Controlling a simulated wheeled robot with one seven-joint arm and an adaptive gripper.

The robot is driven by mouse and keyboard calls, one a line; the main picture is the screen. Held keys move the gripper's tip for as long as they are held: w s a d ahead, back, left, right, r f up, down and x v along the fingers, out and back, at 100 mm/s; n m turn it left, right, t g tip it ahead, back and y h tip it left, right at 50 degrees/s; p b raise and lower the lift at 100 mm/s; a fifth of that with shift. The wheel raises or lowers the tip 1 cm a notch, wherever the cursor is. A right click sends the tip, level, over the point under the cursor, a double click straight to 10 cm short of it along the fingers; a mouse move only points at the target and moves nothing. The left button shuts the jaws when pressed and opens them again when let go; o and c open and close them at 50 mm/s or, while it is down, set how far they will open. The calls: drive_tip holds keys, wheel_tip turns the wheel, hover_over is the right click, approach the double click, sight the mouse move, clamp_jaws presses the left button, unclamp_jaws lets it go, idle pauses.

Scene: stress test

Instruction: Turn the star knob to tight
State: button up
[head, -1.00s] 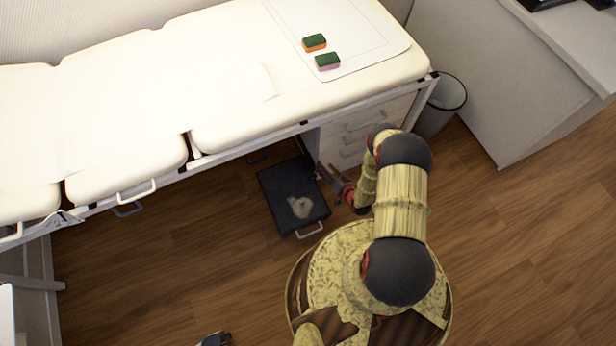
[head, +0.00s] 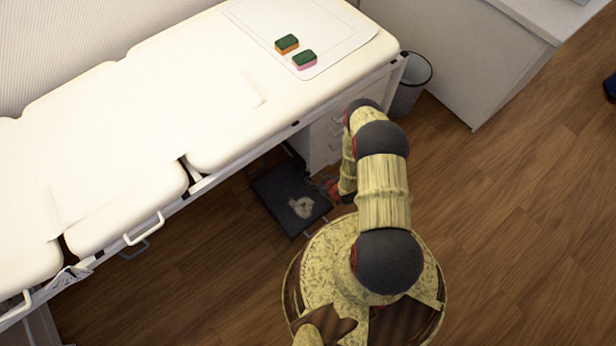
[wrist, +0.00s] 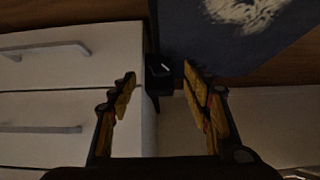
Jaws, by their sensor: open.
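My gripper (wrist: 158,74) is open in the wrist view, its two yellow-padded fingers apart. A small dark block (wrist: 160,67) with a light mark shows beyond and between the fingertips, next to the cabinet's edge. It may be the star knob, but it is too dark to tell its shape, its setting or whether the fingers touch it. In the head view my gripper (head: 330,187) is low under the couch's edge, beside the black step plate (head: 272,188), and mostly hidden by my arm. No star knob can be made out there.
The white couch (head: 110,130) overhangs from above left. A white drawer cabinet (head: 322,140) stands under it; its handles (wrist: 45,50) jut out left of my fingers. A bin (head: 410,85) stands at the couch's end. Two sponges (head: 295,52) lie on top.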

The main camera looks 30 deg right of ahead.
sight(308, 176)
drive_tip(key=b+x, duration=0.3)
drive_tip(key=x, duration=0.4)
drive_tip(key=shift+w, duration=0.1)
drive_tip(key=shift+c, duration=0.6)
drive_tip(key=c, duration=1)
